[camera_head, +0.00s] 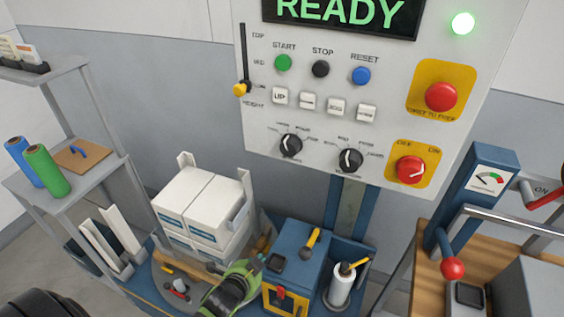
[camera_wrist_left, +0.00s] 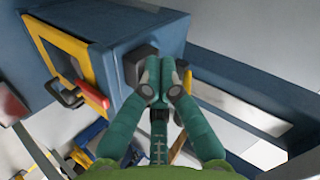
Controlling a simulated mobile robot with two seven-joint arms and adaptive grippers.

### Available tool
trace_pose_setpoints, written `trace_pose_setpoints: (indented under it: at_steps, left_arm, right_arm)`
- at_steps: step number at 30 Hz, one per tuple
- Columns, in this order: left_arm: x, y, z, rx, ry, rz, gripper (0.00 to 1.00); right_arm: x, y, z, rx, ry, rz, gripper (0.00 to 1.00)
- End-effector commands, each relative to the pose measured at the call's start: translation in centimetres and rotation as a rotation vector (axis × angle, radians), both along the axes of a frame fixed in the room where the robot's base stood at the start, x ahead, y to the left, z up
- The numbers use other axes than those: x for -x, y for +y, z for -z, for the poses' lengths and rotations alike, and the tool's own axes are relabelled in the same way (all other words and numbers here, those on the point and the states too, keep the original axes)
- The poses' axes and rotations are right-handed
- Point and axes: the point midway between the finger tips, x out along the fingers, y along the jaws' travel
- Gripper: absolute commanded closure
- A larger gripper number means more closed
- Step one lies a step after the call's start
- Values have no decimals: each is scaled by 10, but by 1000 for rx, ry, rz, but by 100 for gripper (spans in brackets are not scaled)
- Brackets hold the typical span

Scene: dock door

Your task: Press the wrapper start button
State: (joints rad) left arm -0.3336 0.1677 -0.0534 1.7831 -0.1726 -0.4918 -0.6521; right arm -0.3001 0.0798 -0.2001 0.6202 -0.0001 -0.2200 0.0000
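The green START button (camera_head: 283,62) is at the upper left of the light grey control panel (camera_head: 385,52). A black STOP button (camera_head: 320,68) and a blue RESET button (camera_head: 361,75) sit to its right. The panel's screen (camera_head: 340,12) reads READY in green. My left gripper (camera_head: 252,267) is low in the head view, well below the panel, beside the blue box. In the left wrist view its green fingers (camera_wrist_left: 166,78) are together with nothing seen between them. Their tips are near a dark block on the box; contact is unclear. My right gripper is not in view.
The blue box (camera_head: 297,262) has a yellow-framed front. White cartons (camera_head: 203,212) are stacked to its left. A red stop button (camera_head: 441,97) and a red rotary switch (camera_head: 410,169) are on the panel's right. A shelf (camera_head: 70,180) stands left, a wooden bench (camera_head: 430,280) right.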

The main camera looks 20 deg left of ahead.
Motion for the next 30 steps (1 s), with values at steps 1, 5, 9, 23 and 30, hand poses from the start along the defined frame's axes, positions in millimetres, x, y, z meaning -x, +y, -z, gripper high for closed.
trace_pose_setpoints:
  at_steps: [1,5,9,23,30]
  left_arm:
    - [-12,3,-22,-52,-56,30,100]
    - [-36,11,-78,-210,-200,107,100]
    - [-54,16,-144,-405,-358,173,100]
    - [-44,8,-372,-1178,-850,225,100]
    - [-5,-10,-462,-1576,-1032,139,100]
  right_arm:
    - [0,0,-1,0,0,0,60]
    - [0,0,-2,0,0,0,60]
    - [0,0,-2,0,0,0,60]
    - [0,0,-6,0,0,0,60]
    - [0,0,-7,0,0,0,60]
